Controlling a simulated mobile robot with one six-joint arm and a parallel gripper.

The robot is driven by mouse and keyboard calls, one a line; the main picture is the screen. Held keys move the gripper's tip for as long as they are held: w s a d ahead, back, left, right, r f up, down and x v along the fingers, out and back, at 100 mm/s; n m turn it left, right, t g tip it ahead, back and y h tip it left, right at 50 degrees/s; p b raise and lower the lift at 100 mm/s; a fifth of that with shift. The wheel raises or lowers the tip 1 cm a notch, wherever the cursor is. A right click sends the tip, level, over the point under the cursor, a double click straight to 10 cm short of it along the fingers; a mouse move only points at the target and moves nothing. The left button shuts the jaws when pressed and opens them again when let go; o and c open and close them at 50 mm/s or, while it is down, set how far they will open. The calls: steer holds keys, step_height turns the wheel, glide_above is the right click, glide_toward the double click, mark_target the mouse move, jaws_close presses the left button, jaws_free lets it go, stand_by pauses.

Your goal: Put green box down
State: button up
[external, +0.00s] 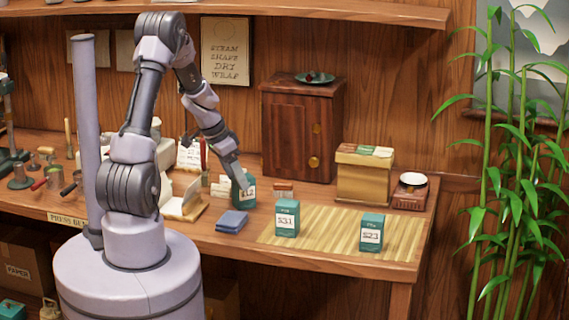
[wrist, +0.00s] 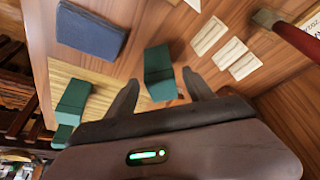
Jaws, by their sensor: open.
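A green box (external: 249,196) with a white label stands on the wooden table, left of the straw mat (external: 325,228). My gripper (external: 238,177) is at this box from above and partly covers it. In the wrist view the green box (wrist: 159,70) lies between my two fingers (wrist: 161,78), which are spread with gaps at the sides. Two more green boxes stand on the mat: one at its left labelled 531 (external: 287,219) and one at its right labelled 523 (external: 371,233). One of them also shows at the left of the wrist view (wrist: 74,97).
A folded blue cloth stack (external: 232,221) lies in front of the green box. A dark wooden cabinet (external: 290,135), a tan box (external: 362,175) and a small brown stand (external: 411,193) are at the back. Pale blocks (wrist: 225,47) lie close by. The mat's middle is bare.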

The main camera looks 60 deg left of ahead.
steer(key=p+v, duration=0.1)
steer(key=v, duration=0.5)
steer(key=d+r+m, duration=0.2)
steer(key=d+r, duration=0.7)
steer(key=d, duration=0.4)
steer(key=s+d+r+m+y, duration=0.1)
steer(key=s+d+r, duration=0.2)
steer(key=s+d, duration=0.3)
steer(key=s+d+r+m+t+y, duration=0.1)
steer(key=s+d+r, duration=0.2)
steer(key=s+d, duration=0.4)
steer(key=shift+d, duration=0.25)
steer(key=shift+o, duration=0.5)
